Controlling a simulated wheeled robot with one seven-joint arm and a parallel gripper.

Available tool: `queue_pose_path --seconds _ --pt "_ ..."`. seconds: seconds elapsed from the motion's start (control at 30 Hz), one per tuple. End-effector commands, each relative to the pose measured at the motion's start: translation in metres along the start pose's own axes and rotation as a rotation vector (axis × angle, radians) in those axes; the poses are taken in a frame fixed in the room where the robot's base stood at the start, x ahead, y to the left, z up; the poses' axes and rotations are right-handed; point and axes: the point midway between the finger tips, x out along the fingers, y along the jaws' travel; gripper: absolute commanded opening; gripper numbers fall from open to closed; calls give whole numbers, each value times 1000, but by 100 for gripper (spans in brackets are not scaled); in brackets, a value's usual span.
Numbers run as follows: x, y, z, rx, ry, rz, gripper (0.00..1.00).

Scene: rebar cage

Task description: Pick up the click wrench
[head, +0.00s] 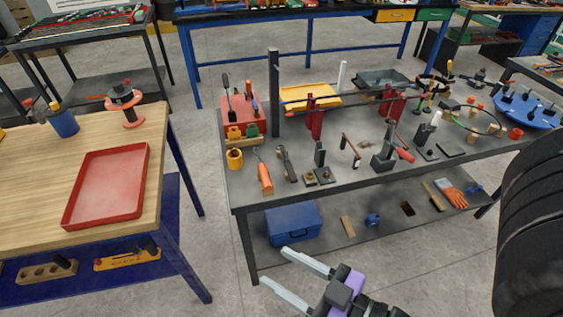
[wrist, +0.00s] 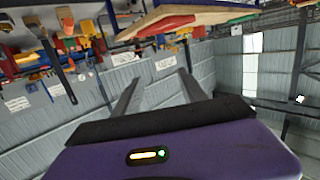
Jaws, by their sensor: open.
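I cannot tell for certain which tool is the click wrench. On the grey metal workbench (head: 340,183), a dark, long tool with a wrench-like head (head: 286,163) lies near the front left edge, beside an orange-handled tool (head: 264,172). A red-handled tool (head: 402,154) lies further right. My gripper (head: 274,266) is open and empty, low in front of the bench and apart from everything. In the wrist view, its two fingers (wrist: 157,82) stand spread with nothing between them.
A wooden table (head: 40,180) with a red tray (head: 107,187) stands at left. Posts, clamps and bars rise from the bench's middle. A blue box (head: 293,222) sits on its lower shelf. A dark ribbed object (head: 530,225) fills the right edge. Bare floor separates the tables.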

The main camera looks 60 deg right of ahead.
Motion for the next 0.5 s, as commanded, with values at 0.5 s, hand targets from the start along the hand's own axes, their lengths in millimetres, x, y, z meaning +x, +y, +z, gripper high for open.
queue_pose_path --seconds 0.5 --pt "183 146 -6 61 -3 347 49"
